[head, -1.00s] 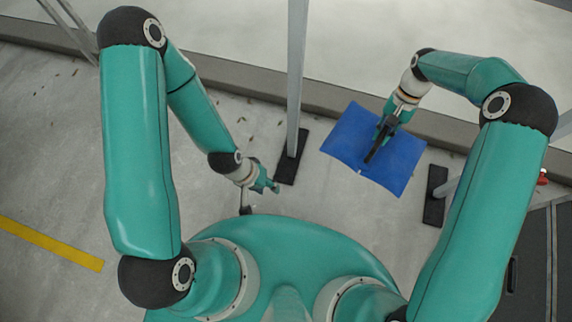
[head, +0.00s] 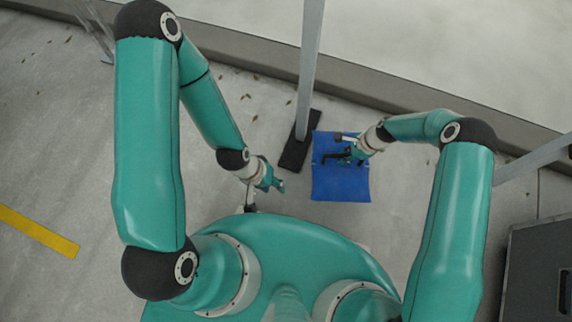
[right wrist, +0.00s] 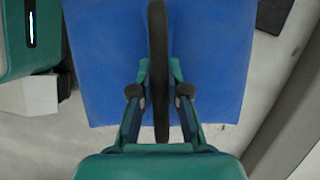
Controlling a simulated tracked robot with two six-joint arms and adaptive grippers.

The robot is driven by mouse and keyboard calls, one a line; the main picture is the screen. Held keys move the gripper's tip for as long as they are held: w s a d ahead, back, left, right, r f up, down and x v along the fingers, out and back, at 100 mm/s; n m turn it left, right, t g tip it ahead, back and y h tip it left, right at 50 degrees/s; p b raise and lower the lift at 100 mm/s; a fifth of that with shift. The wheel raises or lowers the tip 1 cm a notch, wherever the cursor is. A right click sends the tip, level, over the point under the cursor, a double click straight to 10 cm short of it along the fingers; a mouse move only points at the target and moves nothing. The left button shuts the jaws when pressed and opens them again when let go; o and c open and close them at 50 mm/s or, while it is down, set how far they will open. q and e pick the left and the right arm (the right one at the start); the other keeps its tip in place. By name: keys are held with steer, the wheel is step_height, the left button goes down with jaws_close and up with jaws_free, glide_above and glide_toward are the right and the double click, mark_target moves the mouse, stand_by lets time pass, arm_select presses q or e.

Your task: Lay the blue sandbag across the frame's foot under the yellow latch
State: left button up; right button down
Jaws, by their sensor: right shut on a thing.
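The blue sandbag (head: 340,185) is a flat square in the head view, just right of a dark foot (head: 293,158) at the base of a grey post (head: 309,60). My right gripper (head: 345,153) is over the bag. In the right wrist view, its fingers (right wrist: 160,95) are shut on the bag's dark handle strap (right wrist: 158,50), with the blue bag (right wrist: 100,60) spread behind. Whether the bag touches the floor or overlaps the foot's edge is unclear. My left gripper (head: 272,183) hangs left of the foot; its finger gap is too small to judge. I see no yellow latch.
A grey kerb (head: 400,95) runs behind the post. A dark case (head: 540,270) stands at the lower right, and a slanted grey bar (head: 530,160) is at the right edge. A yellow floor stripe (head: 40,232) lies at left. Concrete right of the bag is clear.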

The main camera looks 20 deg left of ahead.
steer(key=f+m+b, duration=0.1)
steer(key=f, duration=0.2)
steer(key=f+m+t+b, duration=0.1)
steer(key=f+b, duration=0.1)
steer(key=f, duration=0.2)
steer(key=s+a+f+m+b, duration=0.1)
steer(key=f, duration=0.2)
steer(key=shift+a+f, duration=0.1)
steer(key=shift+f, duration=0.1)
steer(key=a+f+b, duration=0.3)
steer(key=a+b, duration=0.3)
steer(key=a, duration=1.2)
steer(key=shift+w+f, duration=0.15)
steer(key=shift+w, duration=0.2)
steer(key=shift+f+b, duration=0.5)
steer(key=shift+b, duration=0.35)
steer(key=c, duration=1.5)
jaws_free()
steer(key=shift+s+f, duration=0.2)
steer(key=o, duration=0.3)
steer(key=shift+o, duration=0.2)
